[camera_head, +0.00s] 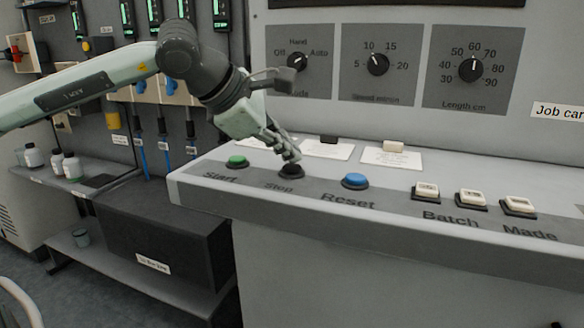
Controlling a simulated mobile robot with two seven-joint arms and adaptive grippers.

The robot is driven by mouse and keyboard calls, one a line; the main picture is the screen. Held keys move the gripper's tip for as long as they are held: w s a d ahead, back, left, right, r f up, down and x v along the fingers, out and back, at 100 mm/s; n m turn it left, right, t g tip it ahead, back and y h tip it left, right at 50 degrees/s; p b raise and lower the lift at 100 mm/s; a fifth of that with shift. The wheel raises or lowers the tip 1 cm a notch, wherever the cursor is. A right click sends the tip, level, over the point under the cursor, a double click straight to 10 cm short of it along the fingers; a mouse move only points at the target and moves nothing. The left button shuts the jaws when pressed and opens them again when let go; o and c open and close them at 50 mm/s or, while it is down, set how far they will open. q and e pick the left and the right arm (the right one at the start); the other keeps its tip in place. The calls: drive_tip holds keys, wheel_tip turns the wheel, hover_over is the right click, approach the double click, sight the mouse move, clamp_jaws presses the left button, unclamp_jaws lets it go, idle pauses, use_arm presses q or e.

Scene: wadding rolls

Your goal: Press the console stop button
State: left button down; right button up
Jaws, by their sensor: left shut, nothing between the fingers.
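The console (375,195) has a sloped grey front ledge with labelled buttons. The stop button (291,171) is dark, above the label "Stop", between the green start button (237,161) and the blue reset button (355,181). My left gripper (292,156) comes in from the upper left with its fingers shut and empty. Its fingertips point down right at the top of the stop button and hide part of it. I cannot tell whether they touch it or whether the button is pushed in. My right gripper is not in view.
White batch and made counter switches (472,198) stand on the right of the ledge. Knob panels (378,64) rise behind. Cards (391,158) lie behind the buttons. Bottles (72,166) stand on a shelf at the left, above a dark box (150,235).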

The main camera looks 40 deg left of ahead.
sight(289, 168)
use_arm(q)
drive_tip(key=shift+f+b, duration=0.5)
drive_tip(key=shift+b, duration=0.1)
idle(0.6)
idle(0.3)
drive_tip(key=shift+r+p, duration=0.4)
drive_tip(key=shift+r, duration=0.45)
drive_tip(key=shift+r+p, duration=1.65)
drive_tip(key=shift+r, duration=0.95)
drive_tip(key=shift+f, duration=0.1)
